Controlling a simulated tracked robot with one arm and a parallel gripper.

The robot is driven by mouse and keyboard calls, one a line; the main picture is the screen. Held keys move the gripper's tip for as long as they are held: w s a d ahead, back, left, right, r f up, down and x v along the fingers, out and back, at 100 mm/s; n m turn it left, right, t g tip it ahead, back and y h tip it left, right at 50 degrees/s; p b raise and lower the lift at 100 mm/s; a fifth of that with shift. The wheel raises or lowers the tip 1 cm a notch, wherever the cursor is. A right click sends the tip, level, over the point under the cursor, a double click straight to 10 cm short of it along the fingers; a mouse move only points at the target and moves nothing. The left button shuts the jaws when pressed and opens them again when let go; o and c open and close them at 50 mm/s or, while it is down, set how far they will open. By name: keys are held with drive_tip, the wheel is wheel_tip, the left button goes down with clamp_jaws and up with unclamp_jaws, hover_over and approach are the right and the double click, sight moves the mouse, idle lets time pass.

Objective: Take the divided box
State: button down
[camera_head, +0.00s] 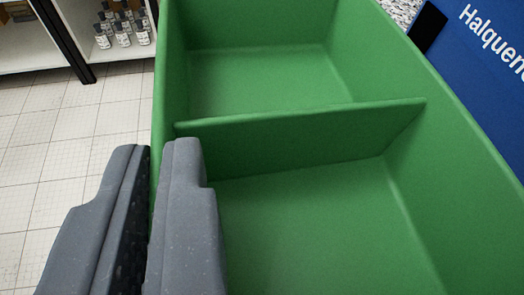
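The divided box (300,145) is green and open at the top. It fills the middle and right of the view. A cross wall splits it into a far and a near compartment, and both look empty where I see them. My gripper (156,152) straddles the box's left wall near the divider. One grey finger is outside the wall and the other is inside the near compartment. The fingers are close together with the thin green wall between them, and they look shut on it. The near end of the box is out of view.
A blue panel (482,75) with white lettering stands beyond the box at right, by a speckled surface (402,10). At upper left, a white shelf (30,48) with a black post holds several small bottles (122,30). The tiled floor (60,140) at left is clear.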

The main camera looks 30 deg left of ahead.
drive_tip(key=shift+r, duration=0.15)
drive_tip(key=shift+r, duration=0.85)
wheel_tip(320, 180, up, 2)
drive_tip(key=s+d+b, duration=0.3)
drive_tip(key=s+b, duration=0.3)
drive_tip(key=s, duration=0.1)
drive_tip(key=s+d+r+b, duration=0.1)
drive_tip(key=s+d+b, duration=0.3)
drive_tip(key=s+b, duration=0.2)
drive_tip(key=shift+s, duration=0.7)
